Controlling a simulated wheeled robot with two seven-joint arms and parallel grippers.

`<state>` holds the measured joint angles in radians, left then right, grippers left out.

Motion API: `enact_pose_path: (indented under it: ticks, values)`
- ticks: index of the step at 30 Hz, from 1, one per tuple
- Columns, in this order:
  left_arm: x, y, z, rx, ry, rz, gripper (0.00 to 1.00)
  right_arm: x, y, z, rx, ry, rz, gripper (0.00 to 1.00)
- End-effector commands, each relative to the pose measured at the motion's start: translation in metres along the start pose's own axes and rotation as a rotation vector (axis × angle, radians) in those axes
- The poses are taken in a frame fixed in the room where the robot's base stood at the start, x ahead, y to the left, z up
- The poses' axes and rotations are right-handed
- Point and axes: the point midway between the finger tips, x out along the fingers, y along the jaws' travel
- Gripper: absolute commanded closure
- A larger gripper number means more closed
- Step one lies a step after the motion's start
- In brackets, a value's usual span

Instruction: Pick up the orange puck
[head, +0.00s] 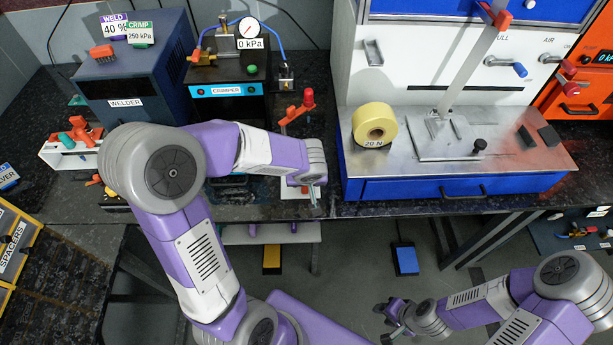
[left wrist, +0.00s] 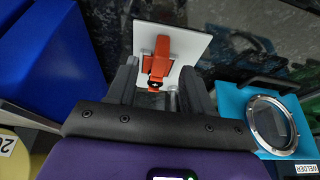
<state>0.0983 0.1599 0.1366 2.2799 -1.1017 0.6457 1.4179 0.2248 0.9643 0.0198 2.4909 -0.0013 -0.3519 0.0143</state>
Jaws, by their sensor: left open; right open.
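I cannot make out an orange puck for certain in either view. An orange lever-like clamp (left wrist: 158,64) stands on a small white plate (left wrist: 195,46) in the left wrist view; an orange-red lever (head: 300,106) shows beside my left forearm in the head view. My left gripper (head: 314,196) is open, pointing down near the table's front edge. In the left wrist view its fingers (left wrist: 160,92) appear on either side of the clamp; whether they reach its height is unclear. My right gripper (head: 388,312) is open and empty, low and in front of the table.
A blue-based steel station (head: 450,187) with a yellow tape roll (head: 374,122) stands right of my left gripper. The crimper (head: 226,90) and welder (head: 128,85) stand behind my left arm. A white box with orange parts (head: 68,150) is at left.

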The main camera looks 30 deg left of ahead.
Motion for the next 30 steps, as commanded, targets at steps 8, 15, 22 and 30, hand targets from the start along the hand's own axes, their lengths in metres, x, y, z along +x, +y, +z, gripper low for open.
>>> enact_pose_path:
  ticks: [8, 15, 22, 30]
  values:
    - [0.041, -0.003, -0.004, -0.001, -0.005, 0.001, 0.49, 0.010, 0.004, 0.000, 0.000, 0.000, 0.000, 0.57]
    - [0.059, -0.002, -0.004, 0.001, -0.004, 0.002, 0.49, 0.015, 0.005, -0.001, 0.000, 0.000, 0.000, 0.57]
    - [0.058, -0.002, -0.005, 0.001, -0.004, 0.002, 0.57, 0.014, 0.005, -0.001, 0.000, 0.000, 0.000, 0.57]
    - [0.058, -0.002, -0.005, 0.001, -0.003, 0.003, 0.91, 0.014, 0.005, -0.001, 0.000, 0.000, 0.000, 0.57]
